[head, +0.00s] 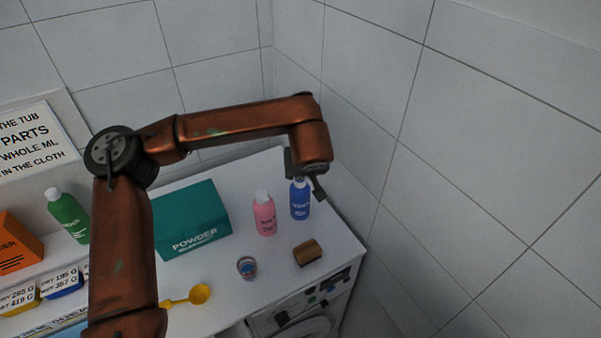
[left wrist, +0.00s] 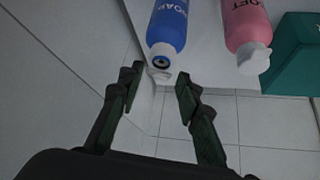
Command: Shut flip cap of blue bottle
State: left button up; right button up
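The blue bottle (head: 300,202) stands upright on the white top in the head view, near the back right corner. The left wrist view shows it inverted, labelled SOAP (left wrist: 168,25). Its flip cap (left wrist: 158,75) looks open: the white lid stands off to one side of a dark spout opening. My left gripper (head: 316,188) is just above and beside the bottle top in the head view, partly hiding it. In the left wrist view my left gripper (left wrist: 159,77) is open, its fingers spread either side of the lid, without visible contact. My right gripper is not in view.
A pink bottle (head: 264,215) stands just left of the blue one. A teal powder box (head: 192,220), brown brush (head: 307,252), small cup (head: 246,267) and yellow scoop (head: 198,294) share the top. Tiled walls (head: 345,110) close in behind and right.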

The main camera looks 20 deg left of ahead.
pick_arm(q)
jog(key=v, duration=1.1)
jog(key=shift+s+r, duration=0.25)
jog(key=shift+r, duration=0.05)
jog(key=shift+w+a+f+g+h+p, duration=0.15)
jog(key=shift+w+a+f+g+p, duration=0.3)
jog(key=shift+w+f+p, duration=1.55)
jog(key=shift+w+a+f+g+h+p, duration=0.3)
jog(key=shift+f+p, duration=0.75)
jog(key=shift+p, duration=2.25)
jog(key=shift+w+a+f+g+h+p, duration=0.1)
jog(key=shift+w+a+f+g+p, duration=0.45)
jog(key=shift+w+f+p, duration=1.45)
jog(key=shift+s+r+p, duration=0.5)
jog(key=shift+s+p, duration=0.15)
jog(key=shift+s, duration=0.2)
jog(key=shift+c, duration=0.5)
grip_shut()
